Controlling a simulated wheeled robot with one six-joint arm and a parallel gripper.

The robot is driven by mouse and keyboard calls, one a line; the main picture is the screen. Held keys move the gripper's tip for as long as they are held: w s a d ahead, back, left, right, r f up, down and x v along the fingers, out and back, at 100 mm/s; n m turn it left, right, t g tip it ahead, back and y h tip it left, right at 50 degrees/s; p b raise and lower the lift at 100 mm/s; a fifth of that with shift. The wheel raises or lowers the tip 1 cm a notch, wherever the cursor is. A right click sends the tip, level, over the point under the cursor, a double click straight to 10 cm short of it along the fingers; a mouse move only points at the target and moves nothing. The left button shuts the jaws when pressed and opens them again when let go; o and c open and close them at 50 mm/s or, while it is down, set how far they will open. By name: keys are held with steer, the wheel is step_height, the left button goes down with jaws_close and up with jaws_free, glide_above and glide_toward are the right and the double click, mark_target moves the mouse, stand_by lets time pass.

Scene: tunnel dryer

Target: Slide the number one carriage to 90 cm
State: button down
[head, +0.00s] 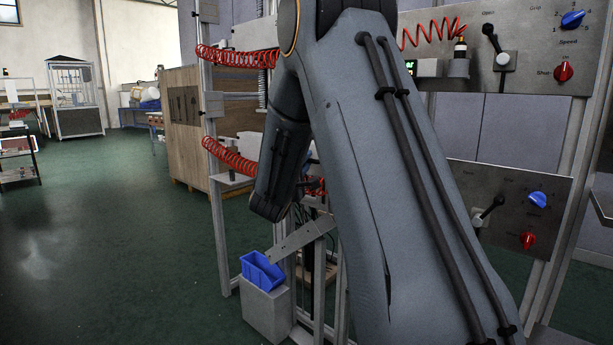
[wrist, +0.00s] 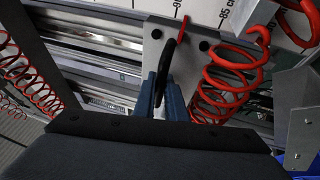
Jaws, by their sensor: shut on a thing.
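In the wrist view my gripper (wrist: 163,93) is shut on a black handle (wrist: 168,58). The handle stands on a pale grey carriage plate (wrist: 154,42) with dark bolts. A red pointer (wrist: 182,28) rises from the plate's top edge toward a white scale (wrist: 205,12). A mark reading about "85 cm" shows on the scale to the right of the pointer; the figure near the pointer is cut off. No carriage number is readable. In the head view my arm hides the gripper and the carriage.
Red coiled hoses (wrist: 222,80) hang close to the right of the gripper, and more hang at the left (wrist: 22,65). In the head view, panels with levers and knobs (head: 510,205) stand at the right. A blue bin (head: 262,271) sits low beside the frame. Green floor at left is clear.

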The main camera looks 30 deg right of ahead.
steer(key=shift+r, duration=0.8)
steer(key=c, duration=2.1)
jaws_free()
steer(key=shift+f, duration=0.1)
steer(key=shift+f, duration=0.1)
steer(key=v, duration=0.7)
steer(key=shift+s+a, duration=0.3)
